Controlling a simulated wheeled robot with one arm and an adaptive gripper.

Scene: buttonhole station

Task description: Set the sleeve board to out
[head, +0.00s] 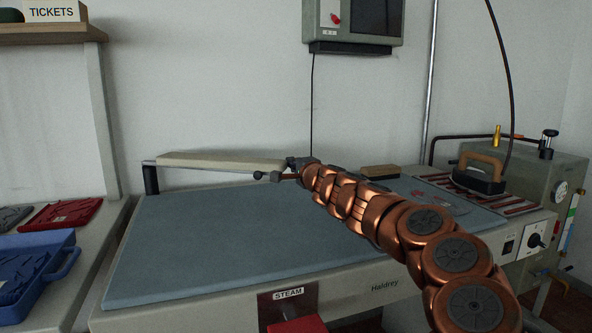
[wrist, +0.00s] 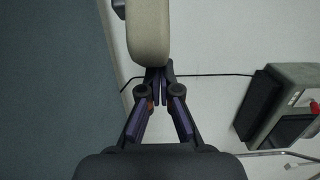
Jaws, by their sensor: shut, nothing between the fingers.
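The sleeve board (head: 220,160) is a long, cream padded board. In the head view it lies level above the back edge of the blue-grey pressing table, with a dark post (head: 150,179) under its left end. My gripper (head: 293,163) is at the board's right end, small and partly hidden by my arm. In the wrist view the rounded end of the sleeve board (wrist: 148,35) shows at the top. My gripper (wrist: 157,84) is shut and empty, its fingertips at that end. I cannot tell if they touch it.
The pressing table (head: 210,235) is mostly bare. An iron (head: 480,172) rests on a striped stand at right, near a wooden block (head: 380,171). A grey wall box (head: 355,22) hangs above.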

